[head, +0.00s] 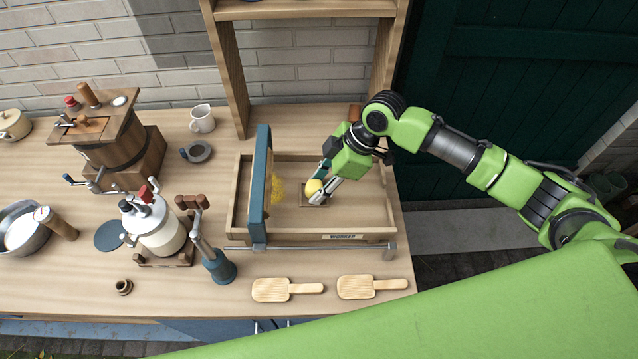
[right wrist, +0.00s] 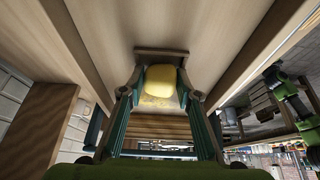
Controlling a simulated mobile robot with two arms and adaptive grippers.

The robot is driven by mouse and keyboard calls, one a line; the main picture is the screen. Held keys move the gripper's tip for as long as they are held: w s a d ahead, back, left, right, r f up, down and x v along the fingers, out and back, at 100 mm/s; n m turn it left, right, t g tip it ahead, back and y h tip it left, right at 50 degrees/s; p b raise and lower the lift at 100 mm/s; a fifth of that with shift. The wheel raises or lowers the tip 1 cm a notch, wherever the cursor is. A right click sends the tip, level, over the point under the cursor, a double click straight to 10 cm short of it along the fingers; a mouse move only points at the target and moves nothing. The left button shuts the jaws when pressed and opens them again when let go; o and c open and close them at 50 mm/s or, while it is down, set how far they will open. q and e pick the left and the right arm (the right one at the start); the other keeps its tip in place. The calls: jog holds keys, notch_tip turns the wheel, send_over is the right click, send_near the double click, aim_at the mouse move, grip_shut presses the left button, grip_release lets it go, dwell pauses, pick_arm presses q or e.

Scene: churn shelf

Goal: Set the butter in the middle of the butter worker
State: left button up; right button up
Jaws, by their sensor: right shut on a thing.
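The butter worker (head: 345,237) is a wooden tray marked "WORKER", with a blue-edged upright wheel or roller (head: 257,185) across its left part. My right gripper (head: 321,193) reaches into the tray from the right and is shut on the yellow butter (head: 314,187). The butter is over or on a small brown square patch (head: 328,202) near the tray's middle; I cannot tell if it touches. In the right wrist view the butter (right wrist: 159,80) sits between the two fingers, with a brown edge behind it. My left gripper is out of view.
A metal rod (head: 320,246) runs along the tray's front. Two wooden paddles (head: 285,289) lie in front. A blue-based crank post (head: 219,265), a glass churn (head: 155,228) and a wooden churn (head: 120,150) stand left. A shelf upright (head: 230,75) rises behind.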

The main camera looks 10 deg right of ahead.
dwell(0.4)
jog(key=o, duration=1.2)
jog(key=c, duration=0.4)
jog(key=shift+r, duration=0.15)
jog(key=p+v, duration=0.6)
jog(key=shift+d, duration=0.1)
